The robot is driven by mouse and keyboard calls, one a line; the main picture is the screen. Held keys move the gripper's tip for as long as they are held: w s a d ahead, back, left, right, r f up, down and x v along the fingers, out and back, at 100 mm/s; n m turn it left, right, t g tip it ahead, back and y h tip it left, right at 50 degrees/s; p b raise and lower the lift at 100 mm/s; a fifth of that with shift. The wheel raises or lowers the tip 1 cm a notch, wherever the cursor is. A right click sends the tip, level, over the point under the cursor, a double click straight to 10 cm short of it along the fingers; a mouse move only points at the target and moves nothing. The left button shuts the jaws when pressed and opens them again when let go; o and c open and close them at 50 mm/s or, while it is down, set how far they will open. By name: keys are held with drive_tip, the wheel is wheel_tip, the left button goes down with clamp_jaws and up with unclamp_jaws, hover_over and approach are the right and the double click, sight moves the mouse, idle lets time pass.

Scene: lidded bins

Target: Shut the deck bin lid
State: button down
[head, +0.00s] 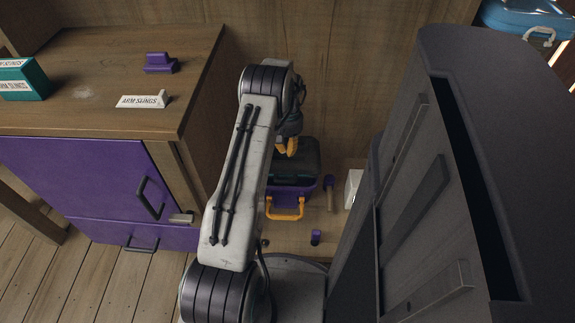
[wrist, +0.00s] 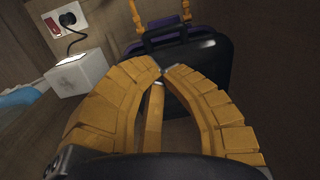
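The deck bin is a small purple box (head: 286,201) with a yellow handle at its front, on the floor beyond my arm. Its dark lid (head: 308,160) shows at the back of the box; how far it stands open I cannot tell clearly. In the wrist view the dark lid (wrist: 203,62) with a black handle is just beyond the fingertips, with purple and yellow parts behind it. My gripper (head: 287,150) has yellow fingers and is above the bin. In the wrist view its fingertips (wrist: 163,72) come together with nothing seen held; contact with the lid is unclear.
A wooden cabinet (head: 110,60) with purple doors (head: 85,180) stands left of the bin. A hammer-like tool (head: 329,193) and a small purple item (head: 315,237) lie right of it. A white box (wrist: 80,74) is near a wall socket (wrist: 65,20). My dark body fills the right.

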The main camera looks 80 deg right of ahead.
drive_tip(key=b, duration=0.9)
hover_over(287, 181)
drive_tip(key=f, duration=1)
drive_tip(key=shift+d+f, duration=0.1)
drive_tip(key=shift+d, duration=0.25)
wheel_tip(287, 181, down, 4)
drive_tip(key=b, duration=0.6)
drive_tip(key=shift+a+r, duration=0.1)
drive_tip(key=shift+r, duration=0.1)
drive_tip(key=shift+b, duration=0.4)
drive_tip(key=shift+a+f+p, duration=0.15)
drive_tip(key=shift+f+p, duration=0.15)
drive_tip(key=shift+p, duration=0.05)
wheel_tip(287, 181, down, 7)
drive_tip(key=a, duration=0.1)
drive_tip(key=shift+s+a+f, duration=0.15)
drive_tip(key=shift+a+f, duration=0.05)
drive_tip(key=shift+a, duration=0.05)
drive_tip(key=shift+r, duration=0.15)
